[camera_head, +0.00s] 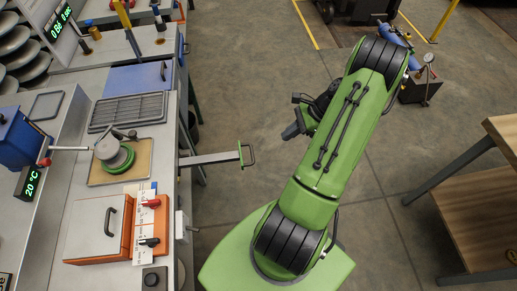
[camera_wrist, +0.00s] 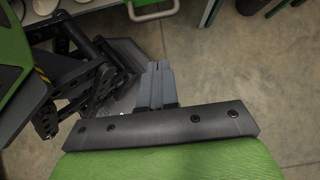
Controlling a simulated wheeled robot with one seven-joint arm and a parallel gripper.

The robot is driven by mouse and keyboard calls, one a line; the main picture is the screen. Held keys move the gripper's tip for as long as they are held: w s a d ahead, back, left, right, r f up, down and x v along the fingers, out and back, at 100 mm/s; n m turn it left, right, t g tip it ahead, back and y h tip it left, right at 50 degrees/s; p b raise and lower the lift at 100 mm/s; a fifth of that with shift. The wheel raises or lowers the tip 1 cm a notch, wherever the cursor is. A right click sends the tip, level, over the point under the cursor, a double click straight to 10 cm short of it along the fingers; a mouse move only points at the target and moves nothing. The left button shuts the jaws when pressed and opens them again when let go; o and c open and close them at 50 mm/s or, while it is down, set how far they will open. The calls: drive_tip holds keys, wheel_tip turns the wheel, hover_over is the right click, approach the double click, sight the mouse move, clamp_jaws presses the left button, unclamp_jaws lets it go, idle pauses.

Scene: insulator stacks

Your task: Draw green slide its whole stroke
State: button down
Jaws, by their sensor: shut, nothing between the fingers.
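The green slide (camera_head: 241,154) is a narrow grey bar with a green front plate and a dark loop handle (camera_head: 251,154). It sticks out to the right from the bench's side, clear of the bench edge. In the wrist view a green edge with a pale loop handle (camera_wrist: 152,12) shows at the top. My gripper (camera_head: 288,133) is to the right of the handle and a little above it in the picture, apart from it. In the wrist view its grey fingers (camera_wrist: 156,68) are together with nothing between them.
The bench (camera_head: 60,220) on the left carries an orange box with a handle (camera_head: 98,225), a green round part (camera_head: 115,155) and a blue box (camera_head: 20,135). A wooden shelf unit (camera_head: 480,200) stands at right. Open concrete floor lies between.

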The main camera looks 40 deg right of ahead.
drive_tip(key=w+a+r+b+x, duration=0.1)
drive_tip(key=b+x, duration=0.1)
drive_tip(key=x, duration=0.8)
drive_tip(key=shift+a, duration=0.5)
drive_tip(key=shift+w, duration=0.15)
